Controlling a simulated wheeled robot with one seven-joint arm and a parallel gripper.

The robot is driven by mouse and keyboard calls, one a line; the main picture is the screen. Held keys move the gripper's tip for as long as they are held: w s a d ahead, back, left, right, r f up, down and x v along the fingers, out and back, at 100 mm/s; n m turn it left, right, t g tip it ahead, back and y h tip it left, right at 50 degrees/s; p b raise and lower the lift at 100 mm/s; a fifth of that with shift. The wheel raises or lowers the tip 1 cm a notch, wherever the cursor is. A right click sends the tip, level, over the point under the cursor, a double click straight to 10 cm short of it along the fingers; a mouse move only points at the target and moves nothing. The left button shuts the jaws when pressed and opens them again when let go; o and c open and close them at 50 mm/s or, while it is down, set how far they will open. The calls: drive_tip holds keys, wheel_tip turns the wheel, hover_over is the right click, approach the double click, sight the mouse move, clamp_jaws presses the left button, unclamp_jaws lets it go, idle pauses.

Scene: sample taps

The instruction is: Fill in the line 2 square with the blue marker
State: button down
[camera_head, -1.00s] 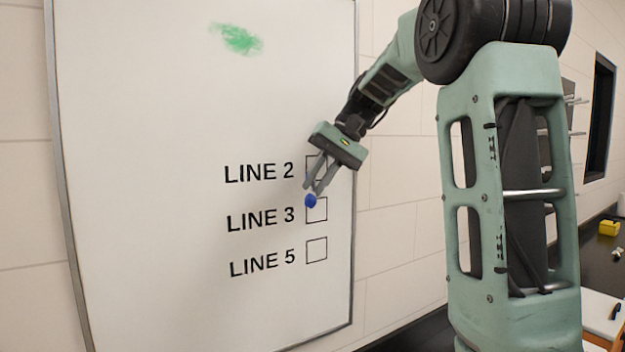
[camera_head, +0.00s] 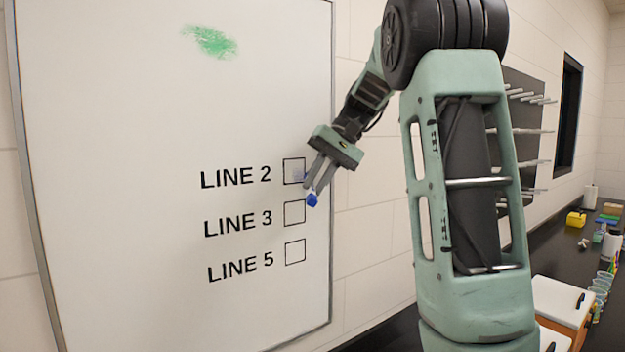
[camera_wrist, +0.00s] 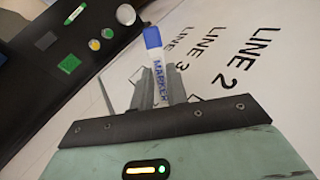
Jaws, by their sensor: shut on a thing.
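The whiteboard (camera_head: 120,200) bears the labels LINE 2, LINE 3 and LINE 5, each with a square at its right. The LINE 3 square (camera_head: 294,213) and LINE 5 square (camera_head: 295,252) look blank. My gripper (camera_head: 316,188) is shut on the blue marker (camera_head: 312,200), just right of the squares in the head view. In the wrist view the marker (camera_wrist: 153,40) stands between the fingers, blue end outward. Whether it touches the board is unclear.
A green smear (camera_head: 211,41) is near the board's top. At right, a dark bench (camera_head: 560,250) holds a yellow object (camera_head: 576,218), a white box (camera_head: 562,300) and several small items. A rack with pegs (camera_head: 525,130) hangs on the wall.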

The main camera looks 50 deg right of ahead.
drive_tip(key=shift+w+a+r, duration=0.8)
drive_tip(key=shift+a+r, duration=0.25)
drive_tip(key=shift+a, duration=2.35)
drive_tip(key=s+d+p, duration=0.1)
drive_tip(key=d+p, duration=0.1)
drive_tip(key=d, duration=0.4)
drive_tip(key=shift+s+d, duration=0.3)
drive_tip(key=shift+d, duration=0.05)
drive_tip(key=shift+f, duration=0.1)
drive_tip(key=s+a+b, duration=0.1)
drive_tip(key=s, duration=0.5)
drive_tip(key=shift+a+b, duration=0.25)
drive_tip(key=shift+b, duration=0.15)
